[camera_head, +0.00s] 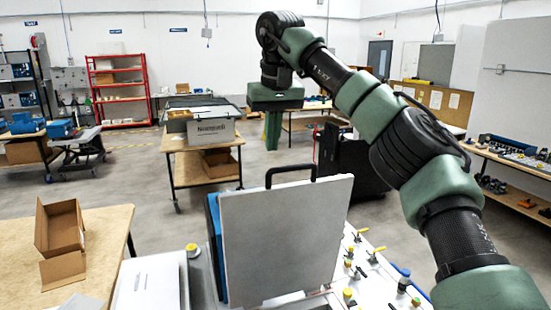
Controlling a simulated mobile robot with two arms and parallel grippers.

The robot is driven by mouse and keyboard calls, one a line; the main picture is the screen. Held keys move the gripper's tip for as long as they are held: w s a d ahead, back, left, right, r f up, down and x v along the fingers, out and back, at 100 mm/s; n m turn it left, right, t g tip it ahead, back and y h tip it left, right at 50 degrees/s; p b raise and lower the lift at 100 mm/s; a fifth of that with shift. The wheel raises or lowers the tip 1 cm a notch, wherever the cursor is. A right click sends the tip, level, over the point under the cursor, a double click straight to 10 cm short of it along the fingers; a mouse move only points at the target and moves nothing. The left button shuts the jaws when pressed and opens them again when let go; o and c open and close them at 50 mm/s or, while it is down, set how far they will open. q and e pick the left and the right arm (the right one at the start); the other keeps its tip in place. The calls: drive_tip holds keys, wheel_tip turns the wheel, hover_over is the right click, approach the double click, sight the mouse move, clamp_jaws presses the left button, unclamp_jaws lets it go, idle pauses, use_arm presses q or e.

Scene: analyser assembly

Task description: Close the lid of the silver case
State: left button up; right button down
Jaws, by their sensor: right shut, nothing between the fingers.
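The silver case's lid (285,240) stands upright in the lower middle of the head view as a flat light-grey panel. A black handle (290,172) shows just above its top edge. The body of the case is mostly hidden or cut off at the bottom of the picture. My right gripper (272,145) hangs fingers-down beyond and above the lid, apart from it. Its green fingers are shut with nothing between them. My left gripper is not in view.
A blue item (216,250) stands behind the lid's left edge. A white panel with yellow and green knobs (365,260) lies right of it. An open cardboard box (60,227) sits on the wooden table at left. A wooden cart (190,165) stands farther back on open floor.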

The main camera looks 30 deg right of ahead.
drive_tip(key=x, duration=0.4)
drive_tip(key=p, duration=0.2)
hover_over(276, 187)
drive_tip(key=w, duration=0.1)
drive_tip(key=shift+d+r, duration=0.2)
drive_tip(key=shift+d, duration=0.1)
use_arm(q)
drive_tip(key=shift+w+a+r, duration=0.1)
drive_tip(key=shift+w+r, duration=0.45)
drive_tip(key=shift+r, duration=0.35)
use_arm(e)
drive_tip(key=shift+w, duration=0.1)
drive_tip(key=shift+w+f, duration=0.1)
drive_tip(key=shift+w, duration=0.1)
use_arm(q)
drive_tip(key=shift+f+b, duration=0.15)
drive_tip(key=shift+b, duration=0.2)
